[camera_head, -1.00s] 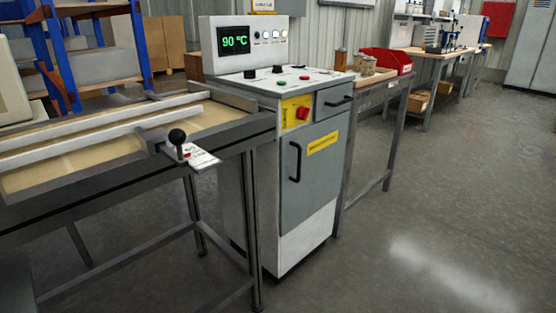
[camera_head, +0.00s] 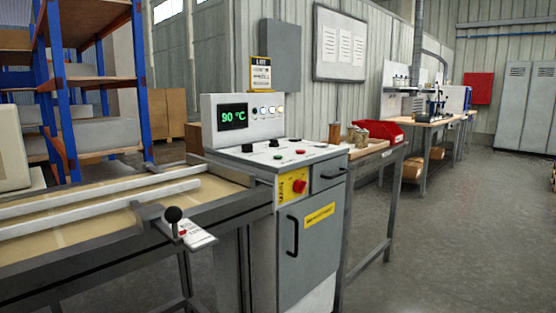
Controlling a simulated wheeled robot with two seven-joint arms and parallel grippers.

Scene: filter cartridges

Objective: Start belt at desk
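The control desk (camera_head: 264,231) is a grey and white cabinet in the middle of the head view. Its display (camera_head: 233,116) reads 90 °C in green. The belt (camera_head: 90,207) is tan, with pale guide rails, and runs in from the left to the desk. A lever with a black ball (camera_head: 173,215) and a white tag is fixed to the belt's front edge. Neither of my grippers is in view.
A side bench (camera_head: 372,160) with a red bin (camera_head: 386,130) and small jars adjoins the desk's right side. Blue shelving (camera_head: 55,90) stands behind the belt. A farther workbench (camera_head: 432,123) and grey lockers (camera_head: 526,105) stand at the back right. The floor (camera_head: 455,240) at right is clear.

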